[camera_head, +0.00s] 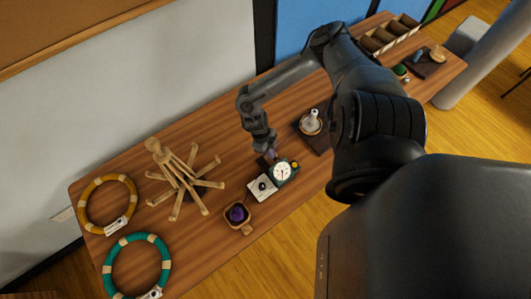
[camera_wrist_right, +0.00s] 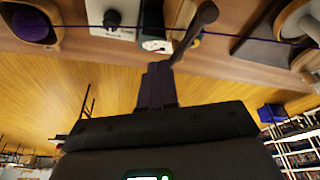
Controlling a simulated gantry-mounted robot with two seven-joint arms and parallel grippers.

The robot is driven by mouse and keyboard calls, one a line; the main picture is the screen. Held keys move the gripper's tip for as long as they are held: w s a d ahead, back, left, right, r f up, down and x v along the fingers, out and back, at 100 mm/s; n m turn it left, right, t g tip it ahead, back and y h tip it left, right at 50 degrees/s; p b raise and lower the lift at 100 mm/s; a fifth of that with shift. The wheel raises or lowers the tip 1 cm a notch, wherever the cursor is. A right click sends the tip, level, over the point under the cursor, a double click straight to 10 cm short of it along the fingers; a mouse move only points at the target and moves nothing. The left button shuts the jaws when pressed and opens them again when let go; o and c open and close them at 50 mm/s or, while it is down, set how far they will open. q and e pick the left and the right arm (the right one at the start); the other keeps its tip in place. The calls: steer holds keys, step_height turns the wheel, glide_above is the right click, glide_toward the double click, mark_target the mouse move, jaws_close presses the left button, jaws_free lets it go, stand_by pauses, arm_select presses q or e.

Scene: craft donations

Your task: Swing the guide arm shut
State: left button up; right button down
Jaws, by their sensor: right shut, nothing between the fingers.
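My right gripper (camera_head: 270,155) is shut and empty, reaching down from above at the back edge of the teal dial counter (camera_head: 282,172). In the right wrist view its closed dark fingers (camera_wrist_right: 158,75) point toward the counter (camera_wrist_right: 155,43). A dark lever with a rounded end (camera_wrist_right: 205,14), which looks like the guide arm, stands just right of the fingertips; I cannot tell if they touch. A purple strand (camera_wrist_right: 240,36) runs behind it. A white box with a black knob (camera_head: 262,187) sits beside the counter. My left gripper is not in view.
A purple ball (camera_head: 237,213) sits in a wooden holder at the front edge. A wooden swift (camera_head: 186,180) and yellow (camera_head: 83,206) and teal (camera_head: 109,272) rings lie left. A dark board with a pale winder (camera_head: 311,122) is right of the gripper.

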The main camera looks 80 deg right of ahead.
steer(key=shift+s+d+n, duration=0.2)
steer(key=shift+s+n, duration=0.2)
steer(key=shift+s, duration=0.1)
steer(key=shift+d+b, duration=0.15)
steer(key=shift+b, duration=0.15)
stand_by(0.4)
